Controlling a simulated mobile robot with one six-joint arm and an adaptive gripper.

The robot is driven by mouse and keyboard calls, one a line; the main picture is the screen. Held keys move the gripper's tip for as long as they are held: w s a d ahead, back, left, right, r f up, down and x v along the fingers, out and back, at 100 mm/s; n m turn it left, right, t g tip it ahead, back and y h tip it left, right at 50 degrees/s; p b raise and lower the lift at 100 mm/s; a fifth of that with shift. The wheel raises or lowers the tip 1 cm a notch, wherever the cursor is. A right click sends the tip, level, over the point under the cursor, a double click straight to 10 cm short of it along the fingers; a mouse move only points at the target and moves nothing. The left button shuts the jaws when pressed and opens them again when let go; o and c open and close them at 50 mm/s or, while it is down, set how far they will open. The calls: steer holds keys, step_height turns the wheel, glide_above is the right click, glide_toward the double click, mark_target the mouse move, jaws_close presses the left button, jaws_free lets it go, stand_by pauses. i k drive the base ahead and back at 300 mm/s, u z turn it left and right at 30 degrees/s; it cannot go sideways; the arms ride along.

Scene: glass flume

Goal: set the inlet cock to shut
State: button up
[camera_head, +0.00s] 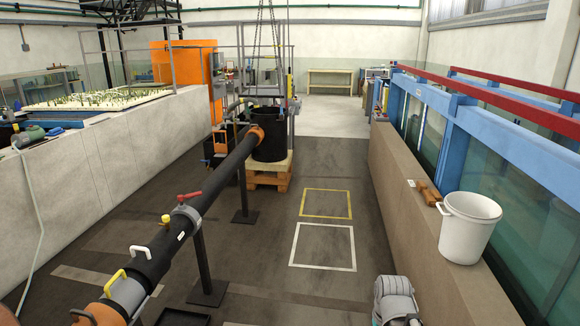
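A long black pipe (218,173) runs from the lower left up to a black tank (269,139). No label marks the inlet cock, and I cannot tell which fitting it is. A red lever handle (189,196) sits on a grey collar on the pipe and looks crosswise to it. A small yellow-topped fitting (165,220) is beside the pipe. My gripper is not in view.
A white bucket (467,228) and a brown block (429,192) stand on the right ledge, beside the blue-framed glass flume (452,140). A low pale wall (110,160) bounds the left. Black stands (203,265) hold the pipe. Floor with yellow and white outlines (323,267) is clear.

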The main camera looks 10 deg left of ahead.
mark_target(180, 198)
steer(key=z, duration=0.05)
steer(key=i, duration=1.4)
steer(key=u, duration=1)
